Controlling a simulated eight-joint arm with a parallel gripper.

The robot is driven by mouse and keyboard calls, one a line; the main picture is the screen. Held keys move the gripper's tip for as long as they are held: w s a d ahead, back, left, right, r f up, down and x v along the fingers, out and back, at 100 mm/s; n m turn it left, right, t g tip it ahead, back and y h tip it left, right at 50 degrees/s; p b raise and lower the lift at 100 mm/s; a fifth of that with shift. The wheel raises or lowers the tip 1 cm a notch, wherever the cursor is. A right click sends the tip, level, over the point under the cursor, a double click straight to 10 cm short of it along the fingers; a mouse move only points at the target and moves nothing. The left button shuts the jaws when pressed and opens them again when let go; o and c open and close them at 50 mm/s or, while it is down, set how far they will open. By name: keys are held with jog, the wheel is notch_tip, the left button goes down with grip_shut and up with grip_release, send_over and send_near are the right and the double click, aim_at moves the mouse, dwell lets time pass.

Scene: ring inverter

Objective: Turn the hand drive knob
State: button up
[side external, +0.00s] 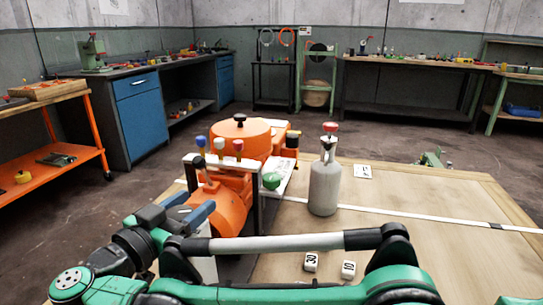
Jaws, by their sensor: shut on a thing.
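The orange machine (233,196) stands at the left end of the wooden workbench, with a rounded housing at the front and a round orange lid (239,136) behind. My gripper (201,199) reaches in from the lower left with its two blue-grey fingers against the near left side of the front housing. It is shut on what appears to be the hand drive knob, which the fingers mostly hide.
A grey bottle (325,186) with a red-topped valve stands upright right of the machine. A green round knob (271,181) sits beside the machine. Two white number blocks (311,262) lie near my arm. The bench top (430,240) to the right is mostly clear.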

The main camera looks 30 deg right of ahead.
jog(key=shift+d, duration=0.1)
jog(key=o, duration=1.3)
jog(key=shift+t, duration=0.3)
